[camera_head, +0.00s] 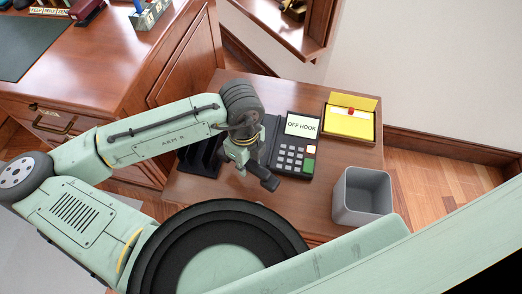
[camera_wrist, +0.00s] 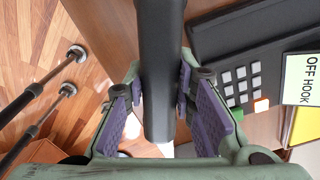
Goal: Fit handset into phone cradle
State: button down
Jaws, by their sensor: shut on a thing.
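The dark handset (camera_head: 268,182) is held in my gripper (camera_head: 244,163) above the small wooden table, left of the phone. In the wrist view the handset (camera_wrist: 160,50) runs lengthwise between the purple finger pads of my gripper (camera_wrist: 160,98), with pads on both sides. The black phone (camera_head: 296,155) lies on the table with a grey keypad and a display reading "OFF HOOK". It also shows in the wrist view (camera_wrist: 262,50), right of the handset and apart from it. The cradle, on the phone's left side, is partly hidden behind my gripper.
A yellow note box (camera_head: 349,120) stands right of the phone. A grey bin (camera_head: 362,198) stands by the table's right front. A black upright organiser (camera_head: 203,157) is left of my gripper. A large wooden desk (camera_head: 130,70) stands at the left.

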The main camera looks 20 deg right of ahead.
jog(key=w+d, duration=0.2)
jog(key=w+d+p, duration=0.1)
jog(key=w+d, duration=0.2)
jog(key=shift+d+f, duration=0.1)
jog(key=shift+d, duration=0.15)
jog(key=f, duration=0.2)
jog(key=f+p, duration=0.1)
jog(key=shift+w+d+f, duration=0.2)
jog(key=shift+w+d, duration=0.1)
jog(key=shift+f, duration=0.1)
jog(key=shift+f, duration=0.1)
jog(key=shift+f+b, duration=0.35)
jog(key=shift+f, duration=0.2)
jog(key=c, duration=1.3)
grip_release()
jog(key=shift+c, duration=0.2)
